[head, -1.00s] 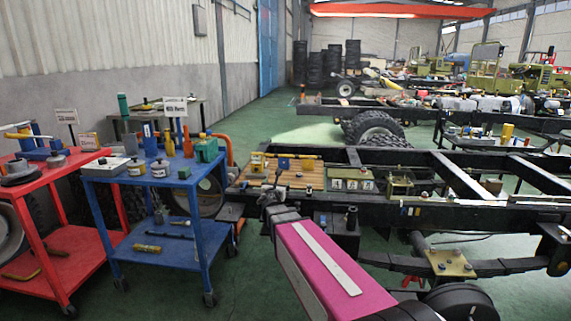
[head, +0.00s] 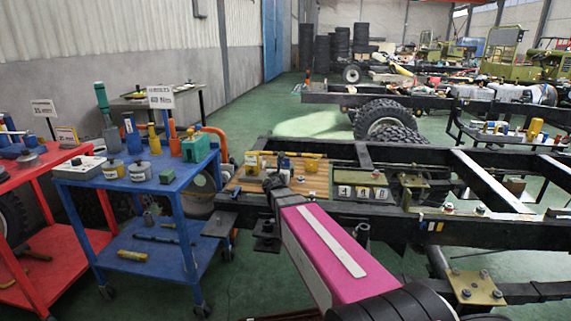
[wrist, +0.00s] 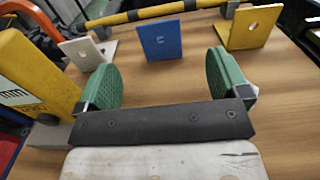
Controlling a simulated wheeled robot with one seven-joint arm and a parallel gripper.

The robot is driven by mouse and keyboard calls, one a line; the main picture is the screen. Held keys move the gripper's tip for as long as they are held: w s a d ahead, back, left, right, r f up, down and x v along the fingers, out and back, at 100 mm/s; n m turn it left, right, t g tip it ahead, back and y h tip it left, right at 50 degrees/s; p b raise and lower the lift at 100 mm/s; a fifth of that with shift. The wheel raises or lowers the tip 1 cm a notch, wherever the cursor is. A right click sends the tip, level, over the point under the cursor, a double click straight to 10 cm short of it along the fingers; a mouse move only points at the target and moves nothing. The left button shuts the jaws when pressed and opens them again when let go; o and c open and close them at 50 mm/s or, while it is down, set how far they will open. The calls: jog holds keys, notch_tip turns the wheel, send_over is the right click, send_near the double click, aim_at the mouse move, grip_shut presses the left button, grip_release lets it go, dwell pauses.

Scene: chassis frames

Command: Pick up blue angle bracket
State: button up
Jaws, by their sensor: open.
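The blue angle bracket (wrist: 160,40) stands on a wooden board (wrist: 185,92) in the wrist view, its upright plate with a hole facing me. In the head view the bracket (head: 285,164) is a small blue patch just beyond my gripper. My gripper (wrist: 166,80) is open, with its two green pads apart and nothing between them. The bracket is ahead of the pads, in line with the gap and apart from them. In the head view the fingers are too small to make out, and my pink arm link hides part of the board.
A white bracket (wrist: 88,52) stands left of the blue one and a yellow bracket (wrist: 250,27) right. A yellow-black bar (wrist: 155,13) lies behind them. A yellow block (wrist: 35,90) is close to the left pad. A blue cart (head: 120,180) stands left in the head view.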

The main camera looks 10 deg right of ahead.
aim_at(285, 161)
jog(key=x, duration=1.1)
jog(key=shift+w+a+f, duration=0.1)
jog(key=shift+w+f, duration=0.05)
jog(key=c, duration=1.3)
